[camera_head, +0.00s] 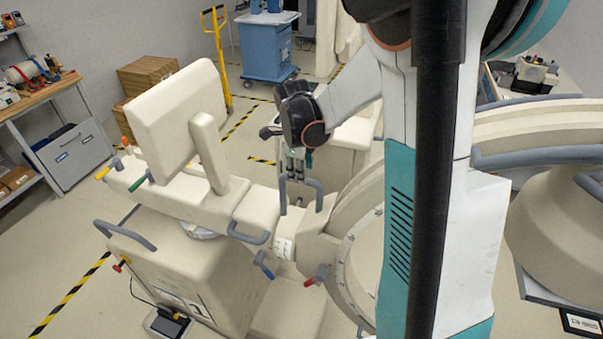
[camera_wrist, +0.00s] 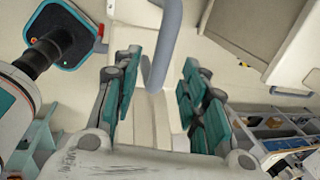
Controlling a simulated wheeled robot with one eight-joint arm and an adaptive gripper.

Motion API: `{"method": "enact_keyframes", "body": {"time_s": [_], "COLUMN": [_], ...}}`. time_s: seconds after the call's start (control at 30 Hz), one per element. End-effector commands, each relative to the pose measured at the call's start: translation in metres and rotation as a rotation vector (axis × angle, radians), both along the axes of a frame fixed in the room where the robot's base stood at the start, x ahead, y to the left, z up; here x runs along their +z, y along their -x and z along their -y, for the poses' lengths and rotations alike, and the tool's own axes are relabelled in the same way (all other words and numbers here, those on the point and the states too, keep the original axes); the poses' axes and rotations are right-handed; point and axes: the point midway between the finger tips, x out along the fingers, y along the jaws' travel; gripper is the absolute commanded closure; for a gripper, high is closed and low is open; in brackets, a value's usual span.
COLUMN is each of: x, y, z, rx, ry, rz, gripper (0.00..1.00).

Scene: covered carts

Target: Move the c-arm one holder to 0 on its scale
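The cream c-arm unit (camera_head: 215,260), with what looks like a 1 on its cart, stands left of centre in the head view. Its holder section (camera_head: 318,248) joins the large ring (camera_head: 350,265) on the right. A small white scale label (camera_head: 284,247) is beside the joint; its marks are too small to read. A grey loop handle (camera_head: 319,195) rises above the holder. My gripper (camera_head: 293,172) points down at this handle. In the wrist view, my gripper (camera_wrist: 160,75) is open, with a grey handle bar (camera_wrist: 164,45) between its teal fingers. Contact cannot be told.
A red-tipped lever (camera_head: 317,275) and a blue-tipped lever (camera_head: 264,264) stick out near the holder. A cream monitor panel (camera_head: 180,110) stands left of my gripper. Another cream c-arm (camera_head: 560,220) is at the right.

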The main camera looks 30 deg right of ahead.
Motion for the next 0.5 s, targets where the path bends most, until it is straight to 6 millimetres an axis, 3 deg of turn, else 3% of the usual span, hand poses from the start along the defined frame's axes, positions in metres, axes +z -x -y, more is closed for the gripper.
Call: {"method": "enact_keyframes", "body": {"time_s": [0.5], "x": [0.050], "y": [0.006], "z": [-0.008], "rx": [-0.001], "ry": [0.001], "rz": [0.001], "gripper": [0.60]}}
